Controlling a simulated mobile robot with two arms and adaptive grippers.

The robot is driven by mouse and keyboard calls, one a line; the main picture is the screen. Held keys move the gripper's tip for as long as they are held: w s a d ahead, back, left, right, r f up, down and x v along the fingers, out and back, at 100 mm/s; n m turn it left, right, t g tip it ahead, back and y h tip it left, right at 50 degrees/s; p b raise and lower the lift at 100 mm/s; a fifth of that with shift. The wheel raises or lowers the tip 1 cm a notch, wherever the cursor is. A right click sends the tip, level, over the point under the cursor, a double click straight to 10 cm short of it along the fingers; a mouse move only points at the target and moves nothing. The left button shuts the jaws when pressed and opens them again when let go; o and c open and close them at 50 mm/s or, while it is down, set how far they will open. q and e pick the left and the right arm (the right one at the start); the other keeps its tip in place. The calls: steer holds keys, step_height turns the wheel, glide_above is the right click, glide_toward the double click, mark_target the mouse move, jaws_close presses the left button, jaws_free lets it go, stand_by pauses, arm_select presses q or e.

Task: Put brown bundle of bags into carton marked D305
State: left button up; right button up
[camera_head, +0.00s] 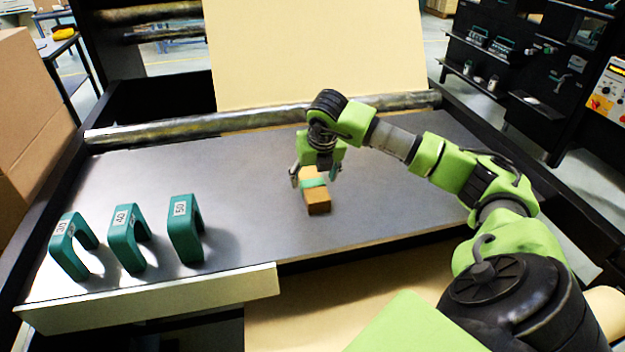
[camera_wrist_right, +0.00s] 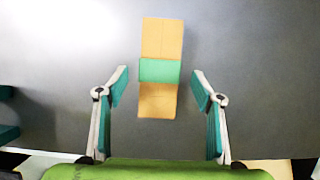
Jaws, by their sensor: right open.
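The brown bundle of bags (camera_head: 318,203), with a green band around its middle, lies on the grey metal table (camera_head: 250,235). In the right wrist view the bundle (camera_wrist_right: 160,98) lies lengthwise, its near end between the fingertips, with a gap on both sides. My right gripper (camera_head: 317,176) is open and empty above the bundle; it also shows in the right wrist view (camera_wrist_right: 159,88). My left gripper is not in view. A plain cardboard carton (camera_head: 30,125) stands at the left edge; no D305 marking shows on it.
Green arch-shaped blocks marked 30 (camera_head: 68,245), 40 (camera_head: 128,238) and 50 (camera_head: 186,228) stand on the left of the table. A metal roller (camera_head: 200,125) runs along the back, with a kraft sheet (camera_head: 315,50) rising behind. The table's right side is clear.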

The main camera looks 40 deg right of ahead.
mark_target(313, 183)
steer(key=p+x, duration=0.1)
steer(key=x, duration=0.3)
steer(key=shift+w+f, duration=0.1)
steer(key=shift+f, duration=0.05)
steer(key=c, duration=1.4)
